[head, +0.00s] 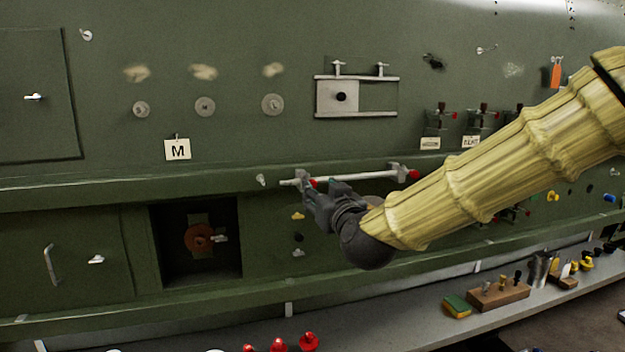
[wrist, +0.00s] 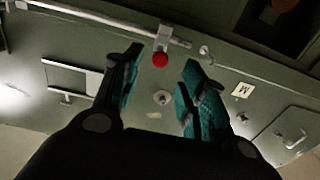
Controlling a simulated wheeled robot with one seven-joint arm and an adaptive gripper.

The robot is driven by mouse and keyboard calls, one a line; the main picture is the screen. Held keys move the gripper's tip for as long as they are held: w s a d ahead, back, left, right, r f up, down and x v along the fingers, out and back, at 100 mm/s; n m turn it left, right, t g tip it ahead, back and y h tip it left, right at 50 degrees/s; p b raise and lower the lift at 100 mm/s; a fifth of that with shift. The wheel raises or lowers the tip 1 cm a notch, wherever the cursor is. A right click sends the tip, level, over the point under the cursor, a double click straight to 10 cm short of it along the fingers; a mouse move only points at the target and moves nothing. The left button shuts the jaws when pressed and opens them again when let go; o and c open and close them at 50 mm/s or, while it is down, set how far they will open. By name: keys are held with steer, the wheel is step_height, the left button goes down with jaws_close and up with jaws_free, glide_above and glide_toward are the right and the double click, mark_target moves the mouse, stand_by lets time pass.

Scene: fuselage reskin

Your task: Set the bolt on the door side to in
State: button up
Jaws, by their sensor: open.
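A pale horizontal rod (head: 355,178) runs along the green ledge, with a bracket and a red knob near each end. The left red knob (head: 313,183), on the side of the dark recess and the lower-left door, also shows in the wrist view (wrist: 160,60). The right red knob (head: 413,174) is at the rod's other end. My gripper (head: 308,190) is at the rod's left end. In the wrist view its teal-padded fingers (wrist: 165,72) are apart and empty, with the left knob seen between and beyond the tips. I cannot tell whether they touch it.
A dark recess (head: 171,262) with an orange round part is at lower left, beside a door with a handle (head: 50,264). An M card (head: 178,150) hangs above the ledge. A bench (head: 385,326) with tools and red knobs runs along the bottom.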

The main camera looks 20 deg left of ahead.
mark_target(313, 184)
steer(key=shift+p+x, duration=1.45)
steer(key=shift+x, duration=1.85)
jaws_close()
